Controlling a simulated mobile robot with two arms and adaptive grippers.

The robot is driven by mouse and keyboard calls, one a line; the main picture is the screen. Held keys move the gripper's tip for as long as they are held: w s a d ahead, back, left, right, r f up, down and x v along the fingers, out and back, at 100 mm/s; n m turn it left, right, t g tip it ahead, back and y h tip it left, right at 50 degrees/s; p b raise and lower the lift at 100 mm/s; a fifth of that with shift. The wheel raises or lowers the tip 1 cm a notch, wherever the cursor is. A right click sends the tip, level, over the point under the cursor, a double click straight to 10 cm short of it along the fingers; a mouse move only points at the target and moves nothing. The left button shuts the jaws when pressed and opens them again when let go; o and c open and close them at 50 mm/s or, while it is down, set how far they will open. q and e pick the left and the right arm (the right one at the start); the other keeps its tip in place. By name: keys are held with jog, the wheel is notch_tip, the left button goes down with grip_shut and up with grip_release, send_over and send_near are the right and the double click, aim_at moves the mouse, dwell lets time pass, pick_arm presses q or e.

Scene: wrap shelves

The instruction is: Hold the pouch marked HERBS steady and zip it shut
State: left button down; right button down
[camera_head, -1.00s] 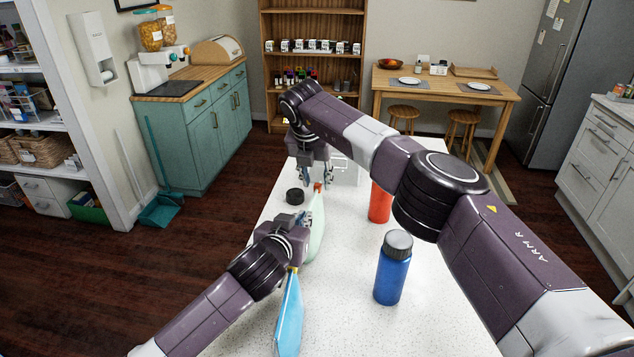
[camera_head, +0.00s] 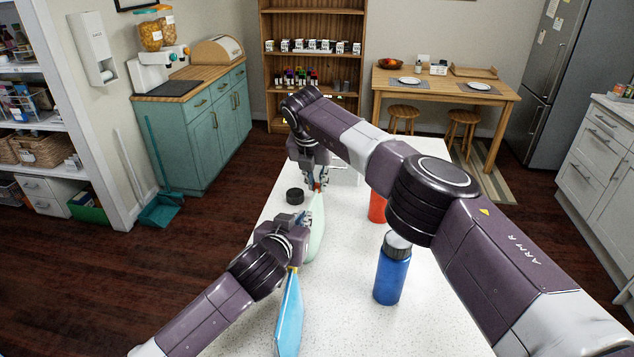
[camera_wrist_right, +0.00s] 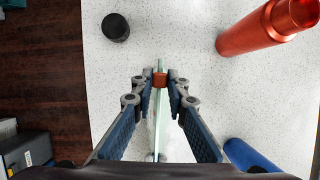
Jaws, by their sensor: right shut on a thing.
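A pale green pouch (camera_head: 317,228) stands edge-on on the white counter; no HERBS marking is readable. A small red-orange slider (camera_wrist_right: 160,80) sits at the far end of its top edge. My right gripper (camera_head: 316,183) is shut on this slider, with a fingertip on each side of it in the right wrist view. My left gripper (camera_head: 302,226) is at the near end of the green pouch; its fingertips are largely hidden, so its hold is unclear. A blue pouch (camera_head: 288,318) with a yellow-orange tip stands nearer, just below the left gripper.
On the counter (camera_head: 345,325), a blue bottle (camera_head: 391,275) and a red-orange bottle (camera_head: 377,208) stand right of the pouches, under my right arm. A black round lid (camera_head: 295,195) lies left of the right gripper.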

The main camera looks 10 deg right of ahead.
jog(key=shift+w, duration=0.25)
jog(key=shift+w+d, duration=0.15)
jog(key=shift+w, duration=0.1)
pick_arm(q)
jog(key=shift+s, duration=0.1)
pick_arm(e)
jog(key=shift+w+d+r, duration=0.1)
jog(key=shift+w+d, duration=0.05)
jog(key=shift+d, duration=0.15)
jog(key=c, duration=1.9)
grip_release()
jog(key=shift+a, duration=0.1)
jog(key=shift+r, duration=0.1)
jog(key=shift+v, duration=0.75)
jog(key=v, duration=1)
jog(key=shift+s+r, duration=0.1)
jog(key=shift+s, duration=0.15)
